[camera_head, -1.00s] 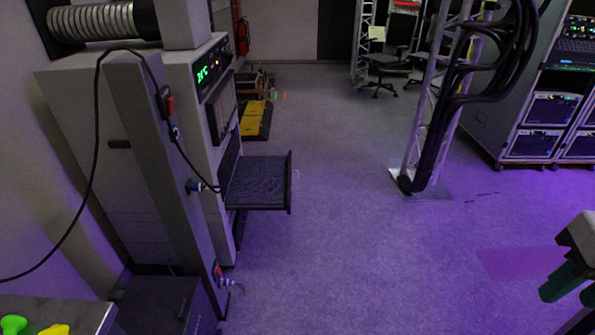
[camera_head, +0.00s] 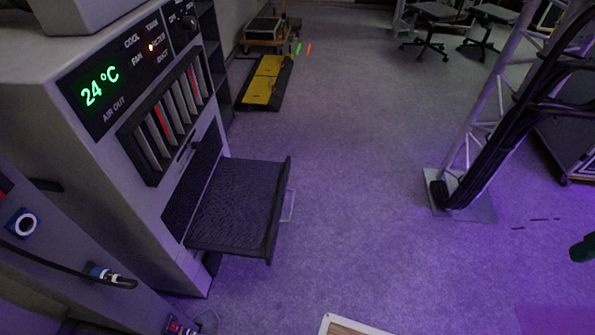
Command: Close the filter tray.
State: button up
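The filter tray (camera_head: 237,207) is a dark mesh drawer that sticks out to the right from the front of the grey cooling unit (camera_head: 150,215). Its dark front panel (camera_head: 279,212) has a thin light handle (camera_head: 288,206) on the outer side. The tray is pulled out, and its slot in the unit is dark. A dark green and black part at the right edge (camera_head: 583,248) looks like a piece of my arm or gripper. It is far from the tray. My fingertips are not in view.
A truss column (camera_head: 484,110) with black cables stands on a metal base plate at the right. A yellow and black cable ramp (camera_head: 266,82) lies behind the unit. A framed board (camera_head: 350,326) shows at the bottom edge. The floor between tray and truss is clear.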

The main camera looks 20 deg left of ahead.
aim_at(239, 211)
jog(key=i, duration=1.45)
jog(key=u, duration=0.05)
jog(key=k, duration=0.65)
jog(key=u, duration=1.55)
